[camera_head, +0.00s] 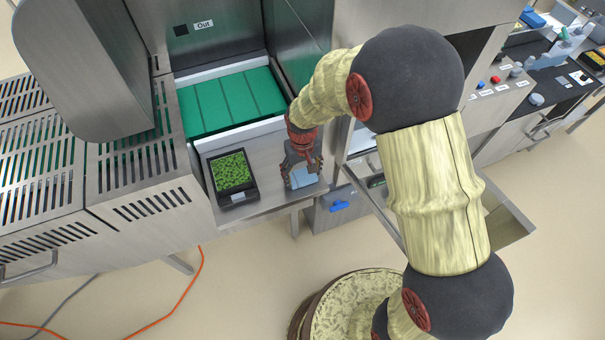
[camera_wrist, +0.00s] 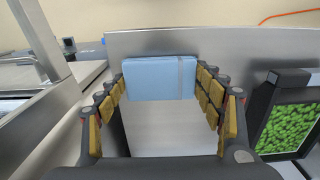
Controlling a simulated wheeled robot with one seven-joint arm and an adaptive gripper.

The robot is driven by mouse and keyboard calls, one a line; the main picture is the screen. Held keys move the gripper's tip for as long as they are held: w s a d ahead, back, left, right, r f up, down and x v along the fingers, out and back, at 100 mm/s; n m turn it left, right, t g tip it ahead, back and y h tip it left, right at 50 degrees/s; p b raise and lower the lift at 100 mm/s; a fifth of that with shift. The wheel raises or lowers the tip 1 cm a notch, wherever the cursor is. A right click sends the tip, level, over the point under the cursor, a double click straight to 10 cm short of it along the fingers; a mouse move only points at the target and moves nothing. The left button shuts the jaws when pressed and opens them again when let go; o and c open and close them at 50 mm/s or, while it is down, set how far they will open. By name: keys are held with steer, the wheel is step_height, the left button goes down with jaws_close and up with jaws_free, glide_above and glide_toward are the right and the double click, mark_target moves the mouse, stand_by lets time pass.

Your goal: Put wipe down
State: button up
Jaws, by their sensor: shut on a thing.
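The wipe is a light blue folded block (camera_wrist: 160,78) between the fingers of my gripper (camera_wrist: 163,88) in the wrist view. The fingers touch it at its left and right sides, so the gripper is shut on it. In the head view the wipe (camera_head: 304,181) shows below my gripper (camera_head: 301,176), over the right part of the steel outfeed shelf (camera_head: 262,198). Whether its underside touches the shelf I cannot tell.
A black tray of green pieces (camera_head: 233,176) stands on the shelf left of my gripper; it also shows at right in the wrist view (camera_wrist: 290,125). Behind is a green belt (camera_head: 232,100) under the "Out" sign. A steel wall borders the shelf on the right.

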steer(key=shift+f, duration=0.1)
steer(key=shift+f, duration=0.15)
steer(key=o, duration=1)
steer(key=shift+o, duration=0.7)
